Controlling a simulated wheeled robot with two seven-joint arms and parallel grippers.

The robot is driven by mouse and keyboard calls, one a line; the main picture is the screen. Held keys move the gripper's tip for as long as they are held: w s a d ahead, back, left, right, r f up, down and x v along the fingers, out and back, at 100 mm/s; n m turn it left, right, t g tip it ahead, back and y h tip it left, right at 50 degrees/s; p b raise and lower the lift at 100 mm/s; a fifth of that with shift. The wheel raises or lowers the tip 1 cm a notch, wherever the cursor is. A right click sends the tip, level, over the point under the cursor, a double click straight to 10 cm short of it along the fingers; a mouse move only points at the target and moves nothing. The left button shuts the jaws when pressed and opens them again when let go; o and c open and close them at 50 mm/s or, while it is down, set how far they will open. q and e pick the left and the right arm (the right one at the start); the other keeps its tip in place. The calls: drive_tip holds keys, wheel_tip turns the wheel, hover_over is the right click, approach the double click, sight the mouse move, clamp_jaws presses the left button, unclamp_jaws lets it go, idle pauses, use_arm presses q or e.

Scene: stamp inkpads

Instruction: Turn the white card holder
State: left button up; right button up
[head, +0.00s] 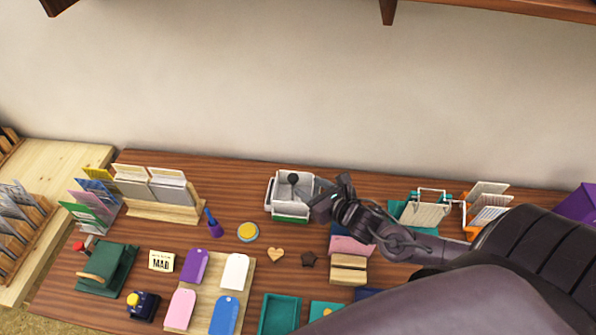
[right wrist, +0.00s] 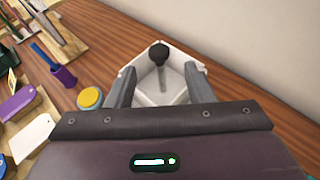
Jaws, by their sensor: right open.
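A white box-like holder (head: 276,199) stands on the brown table near the wall, with a black-knobbed grey lever (head: 292,180) rising from it and a green strip along its front bottom. I take it as the white card holder; no cards show in it. My right gripper (head: 321,196) is at its right side. In the right wrist view the open fingers of my right gripper (right wrist: 163,70) frame the white holder (right wrist: 150,98), one on each side, with the black knob (right wrist: 159,51) between them. Contact cannot be told. My left gripper is not in view.
A heart piece (head: 276,255) and a dark star (head: 309,260) lie in front. A teal-and-white device (head: 427,214) is to the right.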

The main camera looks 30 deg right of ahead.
sight(294, 178)
drive_tip(key=x, duration=0.5)
drive_tip(key=shift+w+a+p, duration=0.15)
drive_tip(key=shift+w+p, duration=0.2)
drive_tip(key=shift+w+f, duration=0.2)
drive_tip(key=shift+w, duration=0.1)
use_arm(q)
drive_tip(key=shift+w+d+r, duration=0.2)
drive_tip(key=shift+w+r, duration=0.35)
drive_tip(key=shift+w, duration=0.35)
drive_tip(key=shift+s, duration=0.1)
use_arm(e)
drive_tip(key=shift+c, duration=0.5)
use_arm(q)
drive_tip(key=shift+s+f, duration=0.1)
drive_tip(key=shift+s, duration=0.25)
use_arm(e)
clamp_jaws()
